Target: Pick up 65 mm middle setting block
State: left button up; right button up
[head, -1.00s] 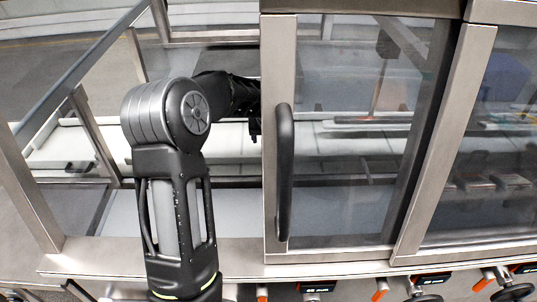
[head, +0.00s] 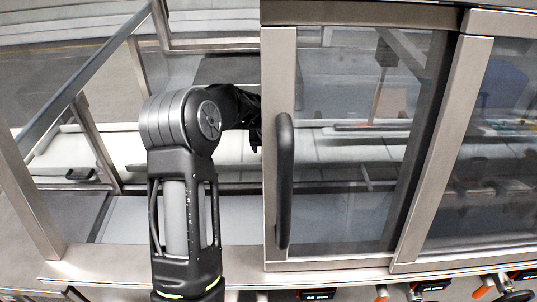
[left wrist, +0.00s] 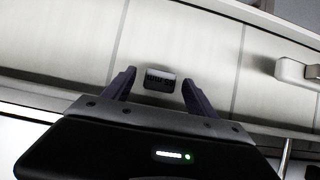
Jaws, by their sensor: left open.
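A small dark grey block (left wrist: 160,84) with pale lettering on its upper part lies on the light conveyor-like surface (left wrist: 60,45) in the left wrist view. The lettering is too small to read surely. My left gripper (left wrist: 158,73) is open, with one finger to each side of the block and clear gaps between. In the head view my left arm reaches over the low front into the cabinet. My left gripper (head: 255,138) shows there only in part, at the edge of the door frame, and the block is hidden. My right gripper is not in view.
A glazed door with a black handle (head: 284,180) stands just right of my left arm. Metal frame posts (head: 95,140) stand to the left. In the left wrist view a pale fitting (left wrist: 290,70) sits on the right, and a metal rail (left wrist: 40,108) runs nearby.

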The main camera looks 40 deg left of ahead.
pick_arm(q)
jog(key=x, duration=0.4)
jog(key=shift+w+a+p, duration=0.15)
jog(key=shift+a+p, duration=0.05)
jog(key=shift+p, duration=0.15)
grip_shut()
dwell(0.8)
